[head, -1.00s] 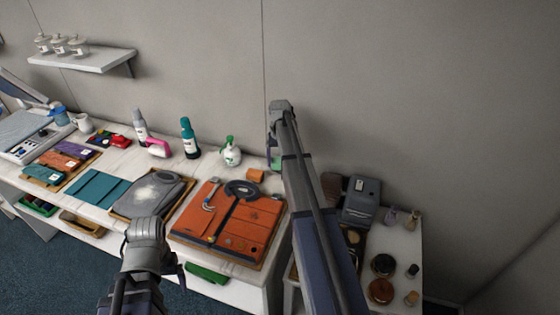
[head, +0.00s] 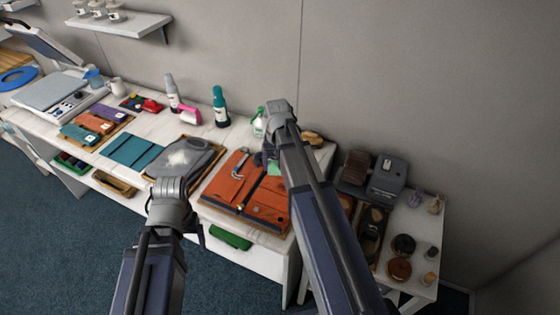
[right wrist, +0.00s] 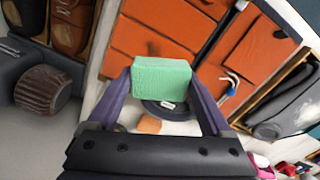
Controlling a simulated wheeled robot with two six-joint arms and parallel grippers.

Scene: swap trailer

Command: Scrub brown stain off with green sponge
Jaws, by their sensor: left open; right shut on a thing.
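The green sponge (right wrist: 161,78) is gripped between the purple fingers of my right gripper (right wrist: 160,90) in the right wrist view. In the head view, my right gripper (head: 270,160) is above the back right part of the orange panel (head: 240,192), with a bit of the sponge (head: 275,168) showing. A dark round disc (right wrist: 183,106) with a white label lies below the sponge. My left gripper (head: 174,203) is open, in front of a grey bag (head: 205,155) with a whitish patch; its fingers are mostly hidden. I cannot make out a brown stain.
An orange block (right wrist: 148,124) lies near the disc. A teal bottle (head: 220,107) and a spray bottle (head: 259,122) stand along the back of the white table. A lower side table (head: 425,235) at the right holds brushes and jars. A wall closes the back.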

